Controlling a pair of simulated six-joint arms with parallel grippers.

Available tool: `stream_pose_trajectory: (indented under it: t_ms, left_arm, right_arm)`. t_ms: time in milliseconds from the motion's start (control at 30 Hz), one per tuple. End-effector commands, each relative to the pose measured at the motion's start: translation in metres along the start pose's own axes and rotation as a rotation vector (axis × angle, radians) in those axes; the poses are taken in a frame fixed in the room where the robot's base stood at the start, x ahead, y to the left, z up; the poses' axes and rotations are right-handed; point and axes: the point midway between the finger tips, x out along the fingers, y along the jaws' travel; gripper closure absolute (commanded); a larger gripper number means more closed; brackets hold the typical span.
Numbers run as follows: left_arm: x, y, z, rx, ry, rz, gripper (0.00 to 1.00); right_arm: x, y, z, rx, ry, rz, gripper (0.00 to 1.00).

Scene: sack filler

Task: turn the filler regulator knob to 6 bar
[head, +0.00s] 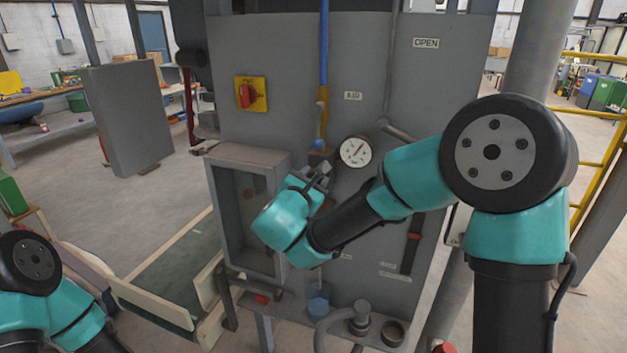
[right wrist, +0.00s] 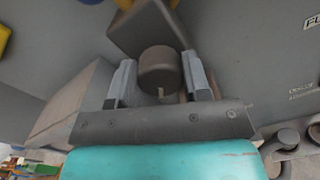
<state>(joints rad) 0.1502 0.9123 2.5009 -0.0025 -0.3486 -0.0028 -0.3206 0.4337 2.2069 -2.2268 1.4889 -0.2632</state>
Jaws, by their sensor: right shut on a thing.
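The regulator knob (right wrist: 160,70) is a dark round cylinder under a grey block in the right wrist view. My right gripper (right wrist: 159,82) has a finger on each side of it and is shut on it. In the head view the right gripper (head: 318,174) is just below the regulator body (head: 318,157), and the knob is hidden there. The round white pressure gauge (head: 355,151) is just right of the regulator. Its needle slants up to the right, but the numbers are too small to read. Of my left arm only links show at lower left; its gripper is out of view.
The grey filler cabinet (head: 290,60) carries a red switch on a yellow plate (head: 250,94), a blue air pipe (head: 323,50) and an open-fronted box (head: 228,205) left of my right wrist. A pipe (head: 403,134) runs right of the gauge.

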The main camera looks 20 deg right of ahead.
Motion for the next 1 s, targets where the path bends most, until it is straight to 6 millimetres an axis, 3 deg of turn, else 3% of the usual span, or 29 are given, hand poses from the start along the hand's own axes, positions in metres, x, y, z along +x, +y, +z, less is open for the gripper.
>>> stream_pose_trajectory:
  t_ms: [33,67,300,667,867,1000]
  left_arm:
    - [0.000,0.000,0.000,0.000,0.000,0.000,1.00]
    - [0.000,0.000,0.000,0.000,0.000,0.000,1.00]
    - [0.000,0.000,0.000,0.000,0.000,0.000,1.00]
    - [0.000,0.000,0.000,0.000,0.000,0.000,1.00]
    - [0.000,0.000,0.000,0.000,0.000,0.000,1.00]
    - [0.000,0.000,0.000,0.000,0.000,0.000,1.00]
  right_arm:
    - [0.000,0.000,0.000,0.000,0.000,0.000,0.80]
    - [0.000,0.000,0.000,0.001,0.000,0.000,0.53]
    - [0.000,0.000,0.000,0.001,0.000,0.000,0.30]
    - [-0.005,0.000,0.000,0.002,0.001,0.001,0.30]
    - [-0.027,0.001,0.000,0.002,0.001,0.003,0.30]
    - [-0.052,0.001,0.000,0.001,0.002,0.004,0.30]
